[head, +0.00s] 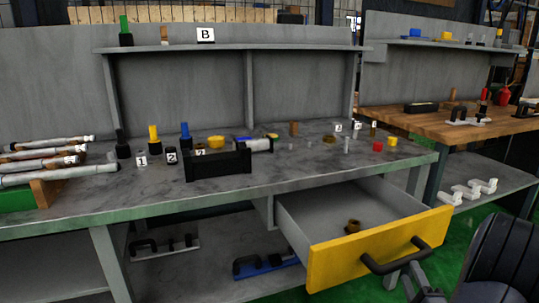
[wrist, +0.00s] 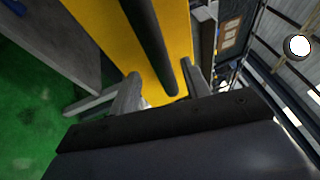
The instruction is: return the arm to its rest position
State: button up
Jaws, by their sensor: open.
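My gripper (head: 408,280) is low at the right, in front of the open yellow drawer (head: 345,262). Its two grey fingers are apart, near the drawer's black handle (head: 396,257). In the wrist view my gripper (wrist: 160,74) is open, with the handle (wrist: 150,45) running down between the fingers in the picture against the yellow drawer front (wrist: 100,22). I cannot tell whether a finger touches the handle. Nothing is held. My dark arm fills the lower right of the head view.
The drawer sticks out from under the grey workbench (head: 330,170) and holds a small brown part (head: 353,226). The bench carries a black fixture (head: 217,165) and several small parts. A wooden-topped bench (head: 430,122) stands at the right. Green floor (wrist: 35,120) is free beside the drawer.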

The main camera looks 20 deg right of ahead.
aim_at(404, 261)
jog(key=x, duration=0.5)
jog(key=shift+b, duration=0.3)
jog(key=shift+w, duration=0.3)
